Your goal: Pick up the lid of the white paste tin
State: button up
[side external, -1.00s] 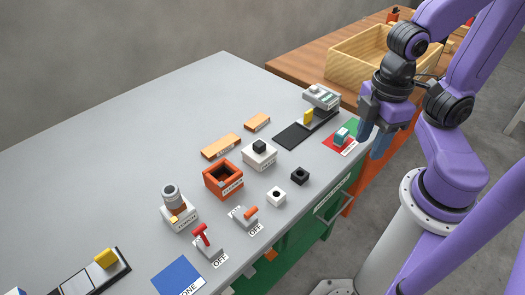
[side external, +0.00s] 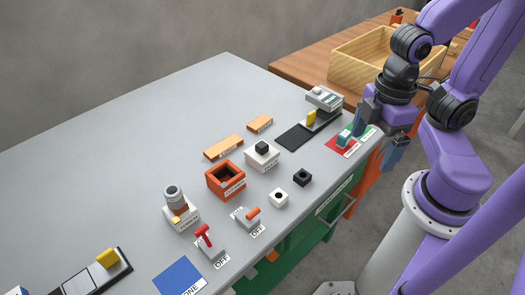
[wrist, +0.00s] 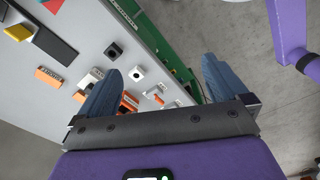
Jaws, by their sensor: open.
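A white box with a dark square knob on top (side external: 262,156) stands mid-table in the side external view. It may be the white paste tin with its lid, but its label is too small to read, so I cannot tell. My gripper (side external: 376,150) is open and empty at the table's right edge, to the right of that box and well apart from it. In the wrist view the two blue fingers of my gripper (wrist: 158,88) are spread, with nothing held between them. The left finger hides part of the table items there.
An open orange box (side external: 225,194), a white holed block (side external: 278,198) and a black holed block (side external: 302,177) stand near the white box. A teal block (side external: 345,135) sits close to my gripper. Two switches (side external: 207,240) (side external: 247,215) stand at the front. The table's back left is clear.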

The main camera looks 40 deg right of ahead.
aim_at(266, 150)
jog(key=w+a+f+m+t+y, duration=0.35)
jog(key=w+a+f+m, duration=0.35)
jog(key=w+a+f, duration=0.35)
jog(key=w+f+m+t, duration=0.1)
jog(key=w+f, duration=0.1)
jog(key=w+d+f+m+t, duration=0.1)
jog(key=w+f, duration=0.1)
jog(key=w+f+m+t+h, duration=0.1)
jog(key=w+f+m+t, duration=0.1)
jog(key=shift+w+d+f, duration=0.15)
jog(key=shift+w+f, duration=0.2)
jog(key=w+d+t+h, duration=0.1)
jog(key=d, duration=0.1)
jog(key=w+d+f+m+t, duration=0.1)
jog(key=w+d+t, duration=0.1)
jog(key=w+d+t+h, duration=0.1)
jog(key=d+t, duration=0.1)
jog(key=d, duration=0.1)
jog(key=shift+w+f+m+h, duration=0.2)
jog(key=shift+f+m+h, duration=0.05)
jog(key=shift+m+h, duration=0.1)
jog(key=shift+w+d+t, duration=0.1)
jog(key=shift+d+t, duration=0.2)
jog(key=shift+t, duration=0.05)
jog(key=shift+w+d, duration=0.1)
jog(key=shift+w, duration=0.1)
jog(key=shift+x, duration=3.55)
jog(key=shift+r, duration=0.1)
